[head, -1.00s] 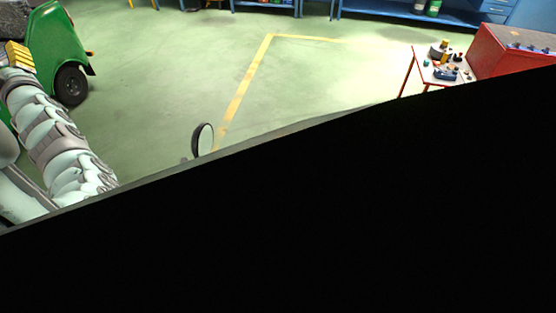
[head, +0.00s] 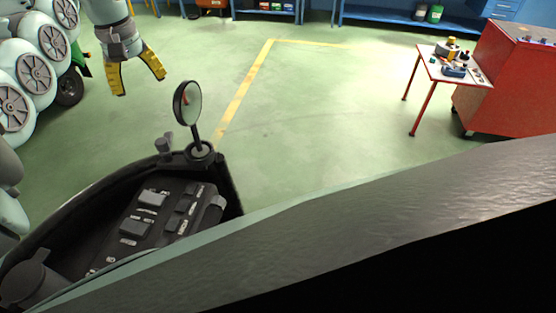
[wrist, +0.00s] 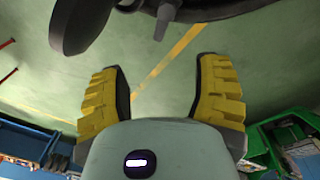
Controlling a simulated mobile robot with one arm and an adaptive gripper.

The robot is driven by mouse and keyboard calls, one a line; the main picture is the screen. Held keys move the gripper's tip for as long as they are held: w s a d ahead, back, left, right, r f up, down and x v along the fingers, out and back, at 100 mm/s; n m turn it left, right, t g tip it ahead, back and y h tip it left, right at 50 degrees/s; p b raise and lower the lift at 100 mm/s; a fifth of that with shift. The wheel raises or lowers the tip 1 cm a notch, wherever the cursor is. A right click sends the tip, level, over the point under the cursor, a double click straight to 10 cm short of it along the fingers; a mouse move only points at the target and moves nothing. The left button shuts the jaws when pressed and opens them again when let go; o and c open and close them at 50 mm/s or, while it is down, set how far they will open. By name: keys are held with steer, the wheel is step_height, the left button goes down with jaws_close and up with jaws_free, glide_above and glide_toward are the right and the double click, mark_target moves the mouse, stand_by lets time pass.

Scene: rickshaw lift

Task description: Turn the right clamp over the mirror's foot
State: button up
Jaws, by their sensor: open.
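The round mirror (head: 187,103) stands upright on a short stem. Its dark foot (head: 200,153) sits at the far right corner of the black dashboard. A small grey clamp-like piece (head: 163,144) sticks up just left of the foot; I cannot tell which clamp it is or whether it overlaps the foot. My gripper (head: 141,84), with yellow ribbed fingers, is open and empty, up and left of the mirror and apart from it. In the wrist view my open gripper (wrist: 160,68) has a grey lever-like piece (wrist: 164,18) beyond its fingertips, hanging from a dark rim.
The dashboard (head: 110,220) carries several grey switches. A pale-edged dark panel (head: 330,230) crosses the foreground. A red-legged table (head: 452,65) with small items and a red cabinet (head: 515,80) stand right. Green floor between is clear.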

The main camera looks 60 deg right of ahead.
mark_target(161, 141)
steer(key=shift+y, duration=0.4)
steer(key=f+p, duration=0.1)
steer(key=f, duration=0.4)
steer(key=f+p, duration=0.1)
steer(key=f, duration=0.4)
steer(key=s+a+f+p, duration=0.1)
steer(key=f, duration=0.4)
steer(key=shift+s+f, duration=0.1)
steer(key=shift+f, duration=0.25)
steer(key=shift+d+f, duration=0.1)
steer(key=shift+f, duration=0.1)
steer(key=shift+o, duration=0.3)
jaws_close()
